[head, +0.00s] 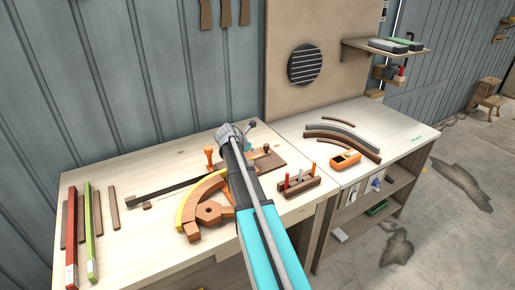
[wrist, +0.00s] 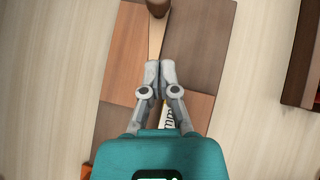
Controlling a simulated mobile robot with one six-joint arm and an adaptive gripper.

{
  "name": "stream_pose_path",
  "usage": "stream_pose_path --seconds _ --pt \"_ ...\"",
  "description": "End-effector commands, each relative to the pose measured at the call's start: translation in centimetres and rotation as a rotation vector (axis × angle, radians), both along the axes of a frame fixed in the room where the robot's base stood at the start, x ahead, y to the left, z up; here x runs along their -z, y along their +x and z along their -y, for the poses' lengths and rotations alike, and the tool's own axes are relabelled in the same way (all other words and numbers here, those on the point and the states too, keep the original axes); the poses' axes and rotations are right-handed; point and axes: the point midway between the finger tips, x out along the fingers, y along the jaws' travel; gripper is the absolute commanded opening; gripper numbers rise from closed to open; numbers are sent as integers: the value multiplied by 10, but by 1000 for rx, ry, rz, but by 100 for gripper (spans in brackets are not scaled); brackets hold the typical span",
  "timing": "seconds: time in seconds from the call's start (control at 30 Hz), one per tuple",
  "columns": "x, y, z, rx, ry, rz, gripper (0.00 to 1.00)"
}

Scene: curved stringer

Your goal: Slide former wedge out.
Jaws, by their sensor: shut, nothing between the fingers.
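The former wedge (wrist: 156,38) looks like a narrow pale wooden strip in the wrist view, lying between brown wooden blocks. A round dark brown knob (wrist: 157,8) stands at its upper end. My gripper (wrist: 159,66) is shut and empty, with its fingertips over the strip, below the knob and apart from it. My fingers hide the strip's middle. A white piece with black marks (wrist: 169,118) shows between my finger links. In the head view, the brown former board (head: 270,162) with its knob (head: 266,148) lies on the left bench, partly hidden by my arm.
The left bench (head: 140,240) also carries curved orange and yellow formers (head: 198,198), a dark strip (head: 165,189), a tool rack (head: 300,186), and red (head: 71,240) and green (head: 89,230) bars. The right bench holds curved strips (head: 345,137) and an orange tool (head: 345,159).

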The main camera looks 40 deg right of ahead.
Motion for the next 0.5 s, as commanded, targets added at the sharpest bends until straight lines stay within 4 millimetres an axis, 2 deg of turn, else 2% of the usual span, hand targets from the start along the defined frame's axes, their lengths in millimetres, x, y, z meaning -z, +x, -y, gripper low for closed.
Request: stream_pose_path --seconds 0.03,0.5 --pt "-9 -2 -5 -1 0 0 0" --pt "-46 -9 -41 1 1 1 0"
